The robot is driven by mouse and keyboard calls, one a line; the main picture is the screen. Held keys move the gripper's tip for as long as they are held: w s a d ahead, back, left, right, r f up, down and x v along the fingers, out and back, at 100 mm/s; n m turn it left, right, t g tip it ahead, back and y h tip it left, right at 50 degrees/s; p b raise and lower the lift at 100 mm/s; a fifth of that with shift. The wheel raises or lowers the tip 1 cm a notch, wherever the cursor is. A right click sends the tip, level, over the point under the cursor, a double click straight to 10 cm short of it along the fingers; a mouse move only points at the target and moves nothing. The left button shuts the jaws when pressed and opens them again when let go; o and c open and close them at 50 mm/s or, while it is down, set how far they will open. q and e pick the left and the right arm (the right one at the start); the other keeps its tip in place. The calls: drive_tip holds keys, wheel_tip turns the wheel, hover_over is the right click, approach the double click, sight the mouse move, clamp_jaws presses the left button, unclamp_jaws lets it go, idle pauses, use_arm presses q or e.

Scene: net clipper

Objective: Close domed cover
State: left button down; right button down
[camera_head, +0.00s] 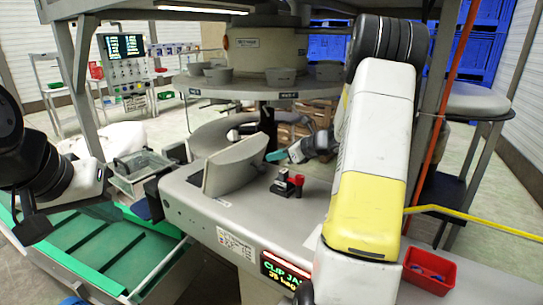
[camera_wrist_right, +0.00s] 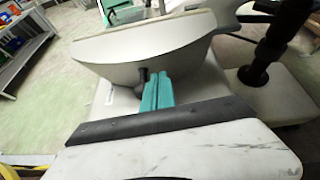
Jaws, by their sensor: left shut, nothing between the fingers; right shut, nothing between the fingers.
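The grey domed cover (camera_head: 232,166) stands tilted up on the machine's grey deck in the head view. Its curved pale shell (camera_wrist_right: 145,48) fills the upper middle of the right wrist view. My right gripper (camera_head: 277,155) is shut and empty, just right of the cover. Its teal fingertips (camera_wrist_right: 158,92) are together beside a small dark knob (camera_wrist_right: 143,76) at the shell's lower edge; I cannot tell whether they touch. My left gripper (camera_head: 108,174) is at the left, away from the cover; its fingers are hard to make out.
A black-and-red switch block (camera_head: 288,184) stands on the deck right of the cover. A round tier with grey cups (camera_head: 285,77) is above and behind. A clear tray (camera_head: 140,170) is near my left arm. A red bin (camera_head: 429,271) sits at the front right.

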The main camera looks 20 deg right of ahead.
sight(259, 151)
drive_tip(key=shift+w+a+r, duration=0.5)
drive_tip(key=shift+w+a, duration=0.35)
drive_tip(key=shift+w, duration=0.05)
drive_tip(key=shift+r, duration=0.1)
drive_tip(key=shift+w+a+r+g, duration=0.3)
drive_tip(key=shift+w+r, duration=0.1)
drive_tip(key=shift+r, duration=0.05)
